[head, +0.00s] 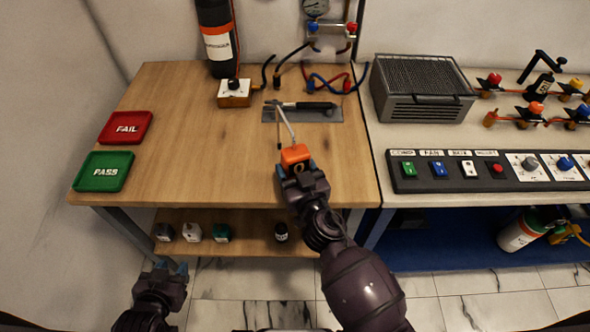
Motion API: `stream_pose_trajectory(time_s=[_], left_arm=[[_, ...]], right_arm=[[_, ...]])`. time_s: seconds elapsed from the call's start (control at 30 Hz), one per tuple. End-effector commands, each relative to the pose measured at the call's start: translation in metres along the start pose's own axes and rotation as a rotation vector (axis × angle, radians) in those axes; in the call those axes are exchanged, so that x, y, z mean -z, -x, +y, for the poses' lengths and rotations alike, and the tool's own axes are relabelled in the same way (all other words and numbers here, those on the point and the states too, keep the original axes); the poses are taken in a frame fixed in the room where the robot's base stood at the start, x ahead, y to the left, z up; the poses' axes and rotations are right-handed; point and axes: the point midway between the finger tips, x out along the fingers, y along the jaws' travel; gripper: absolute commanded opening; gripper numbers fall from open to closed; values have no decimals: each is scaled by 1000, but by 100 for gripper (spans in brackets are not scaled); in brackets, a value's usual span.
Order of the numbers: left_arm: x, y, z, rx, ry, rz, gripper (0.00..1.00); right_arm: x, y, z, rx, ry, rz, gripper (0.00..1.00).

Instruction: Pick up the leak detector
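The leak detector (295,155) is an orange handheld body with a thin pale probe that rises up and left over the wooden table. My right gripper (297,168) is around the lower end of the orange body and looks shut on it; its fingers are mostly hidden. The probe's tip overlaps the left end of a black tool in the picture; I cannot tell whether they touch. My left gripper (172,268) is low at the left, in front of the table, empty, with its fingertips apart.
The black tool (305,105) lies on a grey mat (330,115). A red FAIL tray (126,128) and green PASS tray (104,171) are at the left. A switch panel (450,171) is right. The table's middle is clear.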

Motion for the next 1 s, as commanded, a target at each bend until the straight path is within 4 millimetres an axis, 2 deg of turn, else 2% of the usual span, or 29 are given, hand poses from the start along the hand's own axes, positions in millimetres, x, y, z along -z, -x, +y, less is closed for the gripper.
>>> stream_pose_trajectory(time_s=[0.07,0.3,0.47,0.63,0.87,1.0], left_arm=[[0,0,0,0,0,0,40],[1,0,0,0,0,1,40],[9,4,-1,1,0,7,40],[28,13,-3,2,1,18,40],[56,28,-5,2,1,28,40],[60,32,-6,2,1,26,40]], right_arm=[[0,0,0,0,0,0,27],[2,0,0,1,0,2,27],[13,-1,0,1,0,6,27],[38,0,0,3,2,5,27],[97,0,0,4,2,6,27],[131,0,0,3,0,7,27]])
